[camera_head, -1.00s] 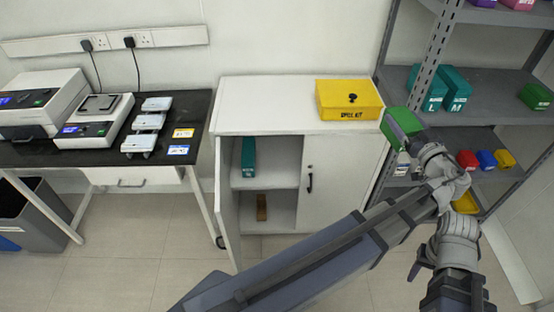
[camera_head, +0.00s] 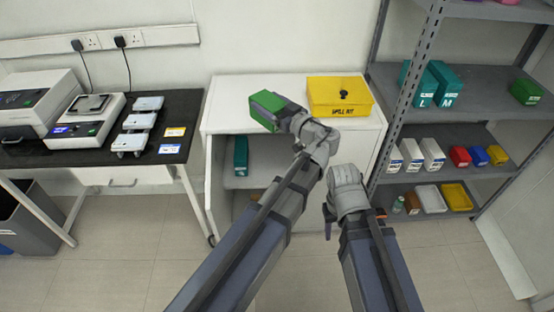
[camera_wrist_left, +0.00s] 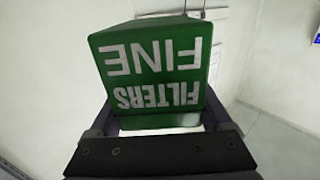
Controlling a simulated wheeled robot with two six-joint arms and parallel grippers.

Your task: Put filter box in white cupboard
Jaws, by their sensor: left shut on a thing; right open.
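The green filter box (camera_head: 266,108), labelled "FILTERS FINE", is held by my left gripper (camera_head: 284,117) above the front part of the white cupboard's top in the head view. It fills the middle of the left wrist view (camera_wrist_left: 155,65), between the two dark fingers. The white cupboard (camera_head: 232,118) has its left side open, with shelf space showing; my left arm covers much of its front. My right gripper (camera_head: 329,216) is low in front of the cupboard, open with nothing seen in it; its fingers are partly hidden.
A teal box (camera_head: 241,152) stands on the cupboard's upper shelf. A yellow spill kit (camera_head: 340,96) sits on the cupboard top. A black bench (camera_head: 180,115) with instruments is at left. A grey rack (camera_head: 478,90) with boxes is at right.

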